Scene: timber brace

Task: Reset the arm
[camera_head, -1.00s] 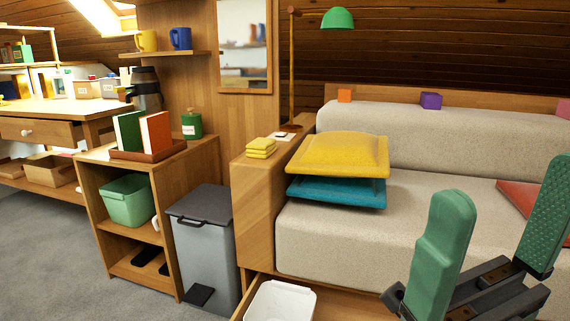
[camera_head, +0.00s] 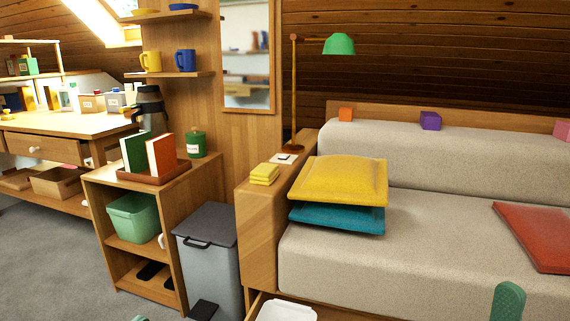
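One green finger of my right gripper (camera_head: 507,301) shows at the bottom edge, right of centre, in front of the sofa seat. The rest of that gripper is below the picture, so its opening is hidden. A small green tip at the bottom left, apparently my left gripper (camera_head: 140,318), barely shows over the floor. No held object is visible at either gripper.
The sofa (camera_head: 400,255) carries a yellow cushion (camera_head: 338,180) on a teal cushion (camera_head: 337,219), and a red cushion (camera_head: 540,235). A grey bin (camera_head: 207,260) stands beside a wooden shelf unit (camera_head: 180,200). A white container (camera_head: 286,311) sits low in front. Grey floor (camera_head: 45,250) is open at left.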

